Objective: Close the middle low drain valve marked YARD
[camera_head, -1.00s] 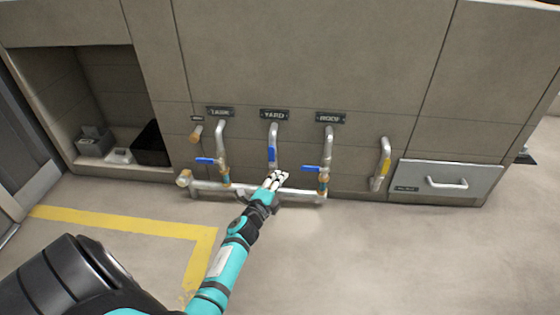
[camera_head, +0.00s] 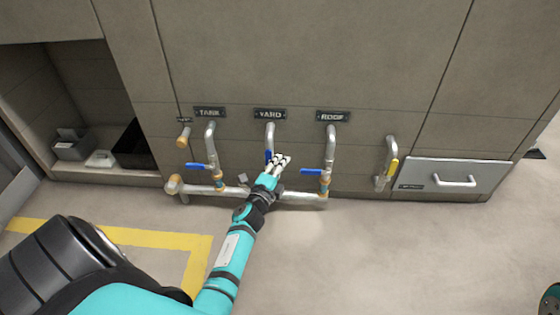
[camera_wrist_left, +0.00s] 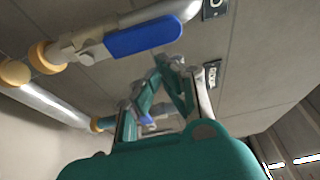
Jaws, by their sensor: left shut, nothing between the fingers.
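The YARD valve has a blue handle (camera_head: 268,156) that stands upright along its pipe (camera_head: 270,136), under the YARD sign (camera_head: 270,114). My left gripper (camera_head: 281,161) is shut and empty, just right of this handle, and hides its lower part. I cannot tell whether they touch. In the left wrist view, a large blue handle (camera_wrist_left: 144,36), apparently the YARD one, lies along its pipe, above the gripper fingers (camera_wrist_left: 172,88). My right gripper is out of view.
The TANK handle (camera_head: 196,166) and ROOF handle (camera_head: 312,171) lie crosswise to their pipes on either side. A low manifold pipe (camera_head: 300,196) runs beneath. The floor in front is clear.

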